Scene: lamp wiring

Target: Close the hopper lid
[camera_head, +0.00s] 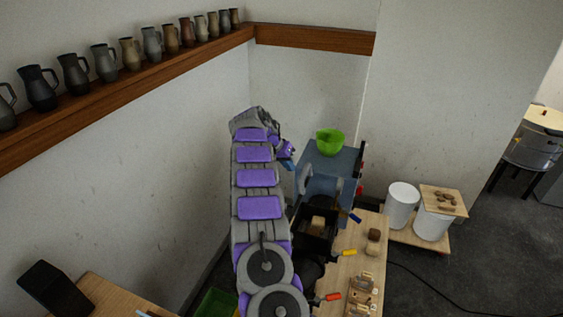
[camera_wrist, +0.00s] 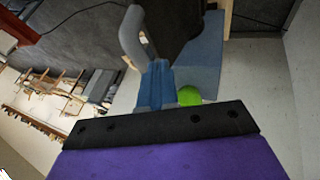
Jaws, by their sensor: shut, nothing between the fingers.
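I cannot tell for sure which part is the hopper or its lid. A dark open-topped box (camera_head: 313,244) with a tan block inside stands at the left edge of the wooden bench. My gripper (camera_head: 290,165) is at the cabinet's left side, shut and empty. In the wrist view my gripper's fingers (camera_wrist: 157,70) are together. A grey loop handle (camera_wrist: 130,38) shows just beyond them; contact is unclear.
The wooden bench (camera_head: 361,255) carries small blocks and coloured handles. White buckets (camera_head: 402,202) stand to its right, one topped by a wooden board (camera_head: 444,200). A shelf of mugs (camera_head: 105,62) runs along the left wall. A cable (camera_head: 425,285) lies on the open floor at right.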

